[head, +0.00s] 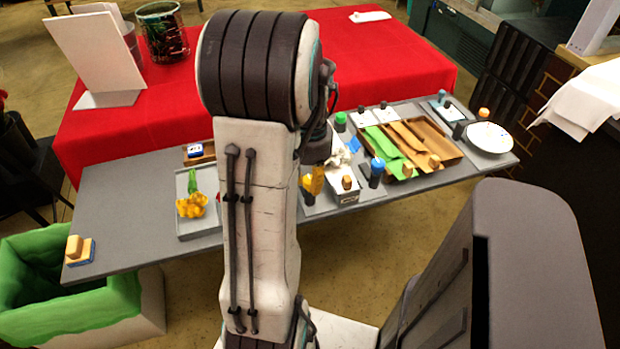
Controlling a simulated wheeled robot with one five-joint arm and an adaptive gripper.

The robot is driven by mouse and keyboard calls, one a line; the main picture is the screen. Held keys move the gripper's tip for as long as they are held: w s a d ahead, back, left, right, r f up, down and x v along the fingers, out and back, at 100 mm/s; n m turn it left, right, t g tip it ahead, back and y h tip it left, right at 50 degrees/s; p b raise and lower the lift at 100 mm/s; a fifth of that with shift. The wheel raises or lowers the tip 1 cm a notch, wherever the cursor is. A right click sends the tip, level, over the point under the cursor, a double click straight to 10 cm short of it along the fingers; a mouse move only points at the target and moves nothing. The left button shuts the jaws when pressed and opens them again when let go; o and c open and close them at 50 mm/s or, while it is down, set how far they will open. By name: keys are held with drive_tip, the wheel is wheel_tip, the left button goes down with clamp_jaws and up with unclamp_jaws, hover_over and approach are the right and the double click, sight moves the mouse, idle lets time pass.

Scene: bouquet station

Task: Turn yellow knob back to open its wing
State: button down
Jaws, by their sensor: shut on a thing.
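The yellow knob (313,180) stands at the near edge of the grey table, just right of my upright arm link. My gripper (317,160) points down onto it from above and is shut on it. The fingertips are small and dark here, and my arm hides part of them. A pale box (346,194) with a tan knob on top is just right of the yellow knob. I cannot make out the yellow knob's wing or its angle.
Right of the gripper are a blue-topped dark cylinder (376,172), a wooden tray (455,152) with green and tan pieces, and a white plate (489,138). Left of my arm, a grey tray (184,222) holds yellow flowers (191,206). The table's left part is mostly clear.

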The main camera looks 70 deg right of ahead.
sight(310, 179)
drive_tip(key=shift+a+f, duration=0.1)
idle(0.3)
drive_tip(key=c, duration=0.9)
unclamp_jaws()
wheel_tip(310, 179, up, 12)
idle(0.8)
